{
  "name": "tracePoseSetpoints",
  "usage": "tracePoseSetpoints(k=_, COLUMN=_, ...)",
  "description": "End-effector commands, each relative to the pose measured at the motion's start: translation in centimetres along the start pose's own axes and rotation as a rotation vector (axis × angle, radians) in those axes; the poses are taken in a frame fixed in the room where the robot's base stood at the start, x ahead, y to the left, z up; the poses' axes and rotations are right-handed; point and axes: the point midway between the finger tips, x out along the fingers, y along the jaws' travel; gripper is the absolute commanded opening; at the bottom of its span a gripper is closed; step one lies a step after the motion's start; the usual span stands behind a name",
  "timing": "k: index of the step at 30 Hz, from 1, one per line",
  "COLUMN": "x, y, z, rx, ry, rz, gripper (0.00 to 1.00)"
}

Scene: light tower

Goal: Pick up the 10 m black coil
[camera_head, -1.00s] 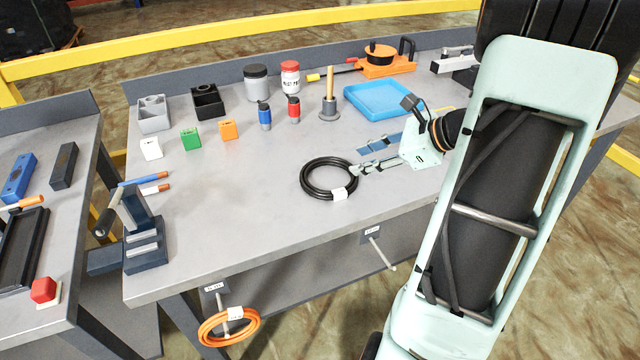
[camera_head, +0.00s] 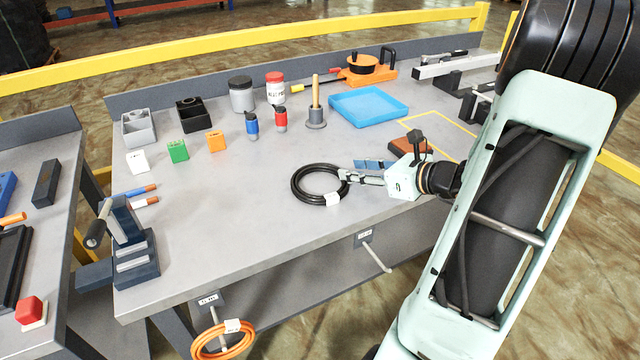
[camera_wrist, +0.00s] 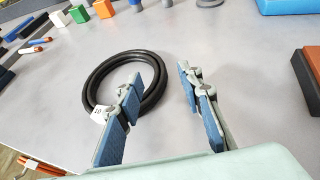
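The black coil (camera_head: 297,190) lies flat on the grey workbench, with a white tag (camera_head: 333,199) on its near side. It also shows in the wrist view (camera_wrist: 91,84), left of centre. My gripper (camera_head: 350,170) is at the coil's right side, low over the bench. In the wrist view my gripper (camera_wrist: 160,74) is open, with its blue-padded fingers apart. The left finger overlaps the ring's inside and near right part; the right finger is outside the ring. The coil's right rim shows between them. I cannot tell whether the fingers touch the coil.
An orange coil (camera_head: 222,343) hangs on a hook at the bench front. A brown block (camera_head: 407,146) and a blue tray (camera_head: 370,106) are behind my gripper. A vise-like tool (camera_head: 135,255) stands at the left edge.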

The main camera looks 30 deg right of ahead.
Motion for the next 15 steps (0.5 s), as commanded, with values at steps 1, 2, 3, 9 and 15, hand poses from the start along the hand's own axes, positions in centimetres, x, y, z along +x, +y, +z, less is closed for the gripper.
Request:
tracePoseSetpoints(k=1, x=0.4, y=0.1, z=-0.1, rx=0.0, ry=0.0, rz=0.002, gripper=0.34)
tracePoseSetpoints(k=2, x=0.7, y=0.1, z=-0.1, rx=0.0, ry=0.0, rz=0.003, gripper=0.34)
tracePoseSetpoints(k=3, x=1.2, y=0.2, z=-0.2, rx=-0.001, ry=0.0, rz=0.004, gripper=0.34)
tracePoseSetpoints(k=9, x=4.3, y=0.2, z=-0.3, rx=-0.001, ry=-0.001, rz=0.004, gripper=0.34)
tracePoseSetpoints(k=15, x=5.0, y=0.1, z=-0.2, rx=0.0, ry=0.0, rz=0.0, gripper=0.34)
